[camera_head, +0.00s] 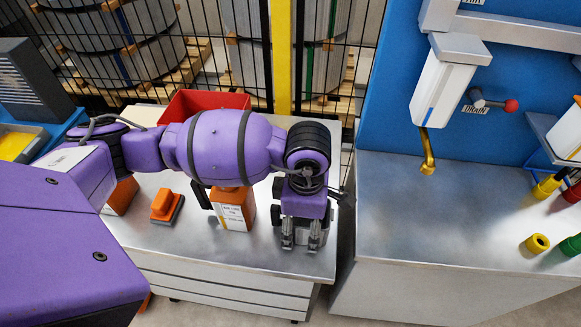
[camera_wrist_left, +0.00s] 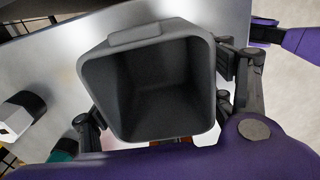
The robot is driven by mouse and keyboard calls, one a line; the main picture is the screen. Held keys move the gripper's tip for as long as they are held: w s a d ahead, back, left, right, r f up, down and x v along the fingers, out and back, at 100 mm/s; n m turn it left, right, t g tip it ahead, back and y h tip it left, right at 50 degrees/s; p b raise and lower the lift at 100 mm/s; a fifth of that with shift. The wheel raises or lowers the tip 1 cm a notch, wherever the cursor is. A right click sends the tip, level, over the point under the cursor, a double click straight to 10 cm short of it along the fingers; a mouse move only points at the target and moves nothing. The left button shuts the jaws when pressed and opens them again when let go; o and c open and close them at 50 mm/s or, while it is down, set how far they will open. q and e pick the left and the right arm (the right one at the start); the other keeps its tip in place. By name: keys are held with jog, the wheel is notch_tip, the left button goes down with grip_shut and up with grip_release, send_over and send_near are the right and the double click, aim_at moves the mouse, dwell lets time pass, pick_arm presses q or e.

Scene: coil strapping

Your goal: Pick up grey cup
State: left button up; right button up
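The grey cup (camera_wrist_left: 150,85) shows large in the left wrist view. It is a dark, square-mouthed, empty cup with rounded corners and a small tab on its far rim, its mouth turned toward the camera. My left gripper (camera_head: 301,236) points down over the right end of the metal cabinet top in the head view. In the wrist view its fingers stand on both sides of the cup, close to its walls. Whether both fingers press on it is not clear. In the head view the gripper mostly hides the cup. My right gripper is not in view.
An orange-and-white box (camera_head: 234,210) stands just left of my left gripper, with an orange block (camera_head: 166,206) farther left. A red bin (camera_head: 203,104) sits behind my arm, before a wire fence. A second grey bench (camera_head: 440,215) stands to the right, mostly clear in front.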

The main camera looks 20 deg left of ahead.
pick_arm(q)
jog(key=shift+r, duration=0.1)
jog(key=c, duration=0.8)
jog(key=shift+w, duration=0.1)
